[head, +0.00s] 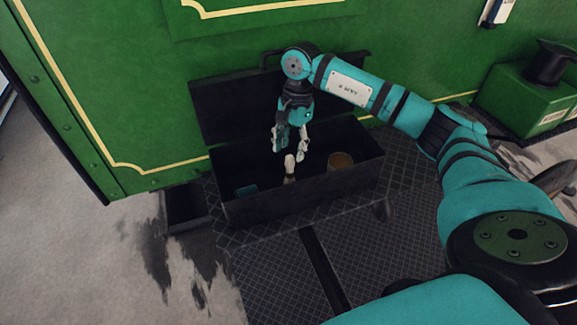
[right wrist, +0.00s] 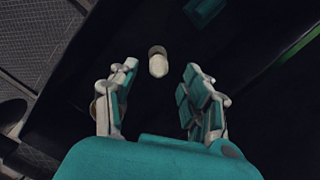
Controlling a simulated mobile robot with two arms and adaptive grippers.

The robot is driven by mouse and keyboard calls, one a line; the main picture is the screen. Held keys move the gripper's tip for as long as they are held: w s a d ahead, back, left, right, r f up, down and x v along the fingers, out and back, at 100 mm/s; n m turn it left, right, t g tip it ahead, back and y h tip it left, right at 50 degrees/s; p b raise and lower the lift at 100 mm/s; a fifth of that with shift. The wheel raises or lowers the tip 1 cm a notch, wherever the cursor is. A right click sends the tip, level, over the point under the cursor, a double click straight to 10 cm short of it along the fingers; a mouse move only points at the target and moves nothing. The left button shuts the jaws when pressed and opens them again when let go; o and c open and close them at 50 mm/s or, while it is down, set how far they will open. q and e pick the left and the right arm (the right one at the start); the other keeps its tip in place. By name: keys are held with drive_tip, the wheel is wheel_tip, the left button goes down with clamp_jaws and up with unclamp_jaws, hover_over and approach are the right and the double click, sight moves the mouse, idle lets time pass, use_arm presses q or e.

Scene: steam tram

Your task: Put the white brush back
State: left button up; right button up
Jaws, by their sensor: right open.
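The white brush (head: 289,166) appears as a small pale upright piece inside the dark open box (head: 300,200). Its pale rounded end shows in the right wrist view (right wrist: 158,64), ahead of and between my fingers. My right gripper (head: 290,147) hangs fingers-down over the box, just above the brush. In the right wrist view my right gripper (right wrist: 160,78) is open and empty, with a gap around the brush. The brush's lower part is hard to make out in the dark box. My left gripper is not in view.
In the box are a brown round tin (head: 341,161) on the right and a teal item (head: 246,190) on the left. The raised lid (head: 235,105) stands behind, against the green wall (head: 130,80).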

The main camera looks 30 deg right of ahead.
drive_tip(key=shift+d+r, duration=0.15)
drive_tip(key=shift+r, duration=0.7)
drive_tip(key=shift+d+r, duration=0.1)
drive_tip(key=shift+r, duration=0.75)
